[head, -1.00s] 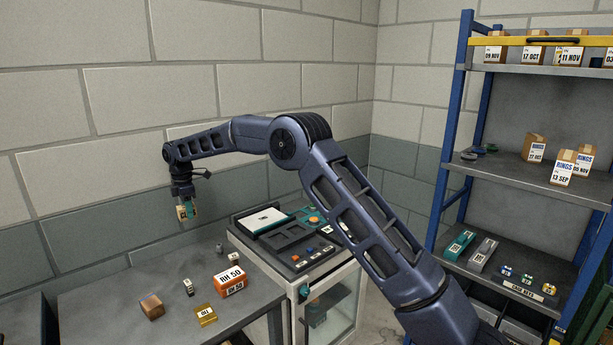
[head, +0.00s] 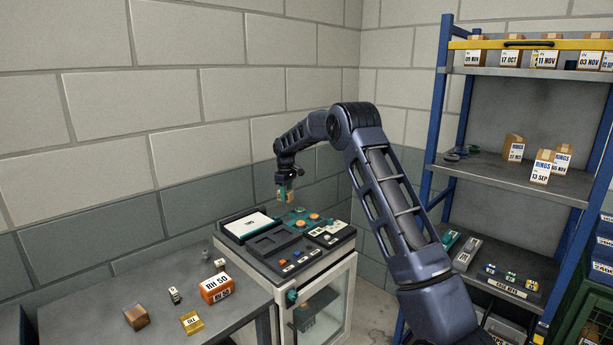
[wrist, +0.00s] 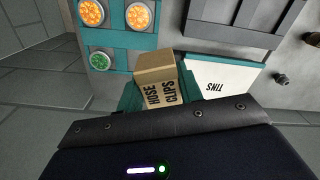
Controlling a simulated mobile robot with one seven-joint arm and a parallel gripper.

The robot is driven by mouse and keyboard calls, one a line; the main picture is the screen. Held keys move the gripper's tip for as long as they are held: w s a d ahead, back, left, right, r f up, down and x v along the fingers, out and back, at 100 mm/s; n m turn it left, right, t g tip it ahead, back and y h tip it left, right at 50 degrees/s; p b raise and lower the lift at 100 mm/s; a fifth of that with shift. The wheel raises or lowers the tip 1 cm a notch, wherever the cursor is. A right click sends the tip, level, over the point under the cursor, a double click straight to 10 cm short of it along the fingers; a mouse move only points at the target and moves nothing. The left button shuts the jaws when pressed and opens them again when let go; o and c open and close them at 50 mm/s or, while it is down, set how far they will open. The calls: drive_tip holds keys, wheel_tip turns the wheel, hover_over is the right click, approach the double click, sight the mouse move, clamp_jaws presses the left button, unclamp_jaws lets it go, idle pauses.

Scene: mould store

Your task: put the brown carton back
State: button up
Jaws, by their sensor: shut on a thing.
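My gripper (head: 286,186) is shut on a small brown carton (head: 287,196) and holds it in the air, in front of the wall and above the back of the cabinet top. In the wrist view the carton (wrist: 156,82) sits between the teal fingertips, and its label reads HOSE CLIPS. Several brown cartons with date labels (head: 510,52) stand on the rack's top shelf. Cartons marked RINGS (head: 541,168) stand on the shelf below. A plain brown block (head: 136,318) lies on the grey table.
An orange RH 50 box (head: 215,288) and a yellow box (head: 192,322) are on the table. A blue-framed rack (head: 437,120) stands right.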

drive_tip(key=w+d+f+m, duration=0.15)
drive_tip(key=d+m, duration=0.25)
drive_tip(key=d, duration=0.8)
drive_tip(key=w+d+m, duration=0.3)
drive_tip(key=d, duration=1)
drive_tip(key=s+d+f+m, duration=0.1)
drive_tip(key=d+f+m, duration=0.1)
drive_tip(key=d, duration=0.5)
drive_tip(key=s+d+f+m, duration=0.2)
drive_tip(key=d, duration=0.4)
drive_tip(key=s+a+f+m, duration=0.1)
drive_tip(key=s+f+m, duration=0.1)
drive_tip(key=s+f, duration=1.6)
wheel_tip(320, 180, down, 4)
drive_tip(key=shift+f, duration=0.15)
drive_tip(key=shift+a, duration=0.1)
